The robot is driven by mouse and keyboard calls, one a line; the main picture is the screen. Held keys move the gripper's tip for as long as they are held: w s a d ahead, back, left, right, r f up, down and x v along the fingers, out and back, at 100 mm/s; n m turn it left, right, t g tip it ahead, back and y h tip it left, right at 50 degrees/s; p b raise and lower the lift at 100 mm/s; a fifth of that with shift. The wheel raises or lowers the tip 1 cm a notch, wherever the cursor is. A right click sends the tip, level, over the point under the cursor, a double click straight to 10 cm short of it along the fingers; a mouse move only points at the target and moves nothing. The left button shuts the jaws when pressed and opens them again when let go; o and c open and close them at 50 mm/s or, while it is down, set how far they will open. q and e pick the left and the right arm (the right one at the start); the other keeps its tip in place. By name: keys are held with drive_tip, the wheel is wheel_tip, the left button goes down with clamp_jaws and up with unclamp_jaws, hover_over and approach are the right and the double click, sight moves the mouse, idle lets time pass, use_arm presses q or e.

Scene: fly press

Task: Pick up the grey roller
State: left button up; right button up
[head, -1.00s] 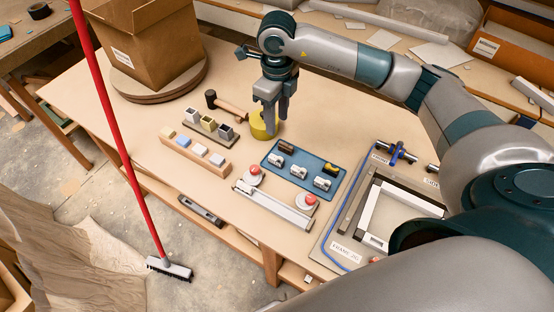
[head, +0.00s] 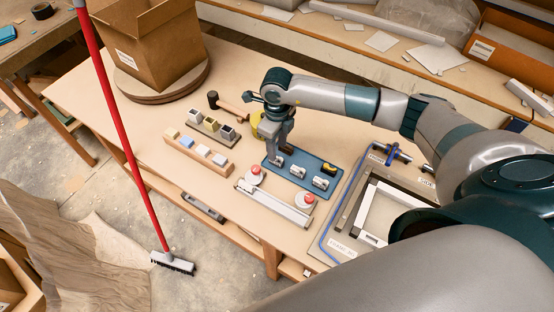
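A blue tray (head: 311,165) on the workbench holds several small pieces. Two small whitish-grey pieces with dark parts, one in the middle (head: 297,171) and one near the front right (head: 320,183), lie on it beside a yellow and black piece (head: 329,169). I cannot tell for sure which piece is the grey roller. My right gripper (head: 277,154) points down over the tray's left end, close to a small whitish piece (head: 276,161). It partly hides that end, and whether its fingers are apart or touch the piece cannot be made out. My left gripper is not in view.
A wooden rack (head: 190,155) with coloured blocks and a hammer (head: 229,105) lie left of the tray. A rail with red-topped knobs (head: 272,204) lies in front. A frame jig (head: 350,222) is at right. A cardboard box (head: 147,45) stands at back left.

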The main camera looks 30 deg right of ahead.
sight(277, 160)
drive_tip(key=shift+f+p, duration=0.8)
drive_tip(key=shift+p, duration=0.15)
wheel_tip(277, 160, down, 3)
drive_tip(key=shift+s+a+r+p, duration=0.1)
drive_tip(key=shift+p, duration=0.55)
drive_tip(key=shift+f, duration=0.4)
drive_tip(key=shift+c, duration=0.3)
clamp_jaws()
